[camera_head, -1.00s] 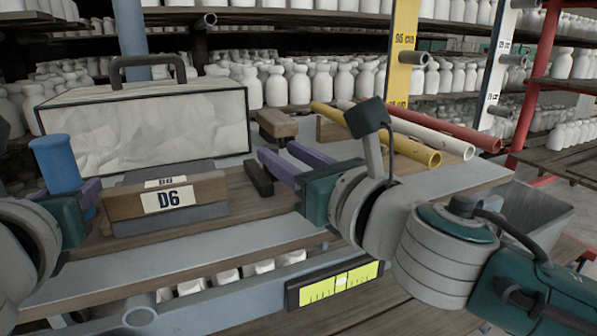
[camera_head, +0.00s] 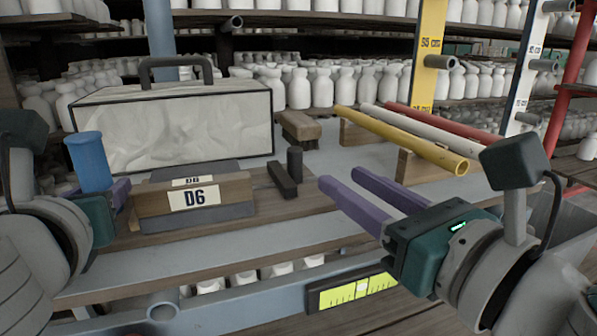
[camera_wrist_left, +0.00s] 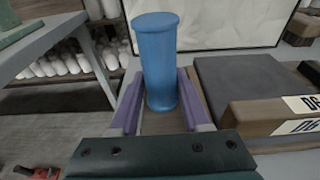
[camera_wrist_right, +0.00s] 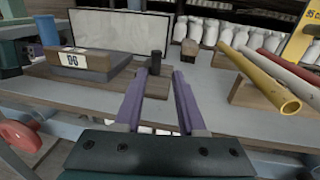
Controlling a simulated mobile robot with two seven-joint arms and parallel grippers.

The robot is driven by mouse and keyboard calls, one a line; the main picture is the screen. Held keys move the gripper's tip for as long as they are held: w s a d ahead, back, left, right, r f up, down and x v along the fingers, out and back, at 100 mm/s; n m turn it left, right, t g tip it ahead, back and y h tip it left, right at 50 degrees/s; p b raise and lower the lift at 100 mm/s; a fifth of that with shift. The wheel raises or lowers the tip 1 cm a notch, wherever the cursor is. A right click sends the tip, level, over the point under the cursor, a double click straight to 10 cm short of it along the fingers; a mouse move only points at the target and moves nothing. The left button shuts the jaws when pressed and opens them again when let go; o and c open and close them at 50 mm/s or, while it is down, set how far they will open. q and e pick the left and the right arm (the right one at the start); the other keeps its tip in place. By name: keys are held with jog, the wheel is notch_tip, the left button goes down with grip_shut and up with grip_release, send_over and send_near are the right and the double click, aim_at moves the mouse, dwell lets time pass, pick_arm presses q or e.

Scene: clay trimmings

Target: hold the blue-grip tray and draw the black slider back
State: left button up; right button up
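The blue grip (camera_head: 90,160) stands upright at the left end of the wooden tray (camera_head: 225,222). My left gripper (camera_head: 122,190) has its purple fingers on both sides of the grip, closed against it; the left wrist view shows this grip (camera_wrist_left: 162,65) between them. The black slider (camera_head: 282,179) is a dark bar on the tray's right part, with an upright black knob (camera_head: 294,163) at it. My right gripper (camera_head: 338,175) is open and empty, to the right of the slider. In the right wrist view the knob (camera_wrist_right: 156,63) shows beyond and between the open fingertips (camera_wrist_right: 159,74).
A wooden D6 block (camera_head: 195,198) sits mid-tray. A white-sided case (camera_head: 175,128) stands behind. Yellow, white and red tubes (camera_head: 405,140) lie on a wooden rack at right. A yellow-green scale (camera_head: 350,290) is fixed below the front edge. Shelves of white bottles fill the background.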

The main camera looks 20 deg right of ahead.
pick_arm(q)
jog(key=o, duration=0.4)
jog(key=shift+r, duration=0.15)
jog(key=shift+o, duration=0.2)
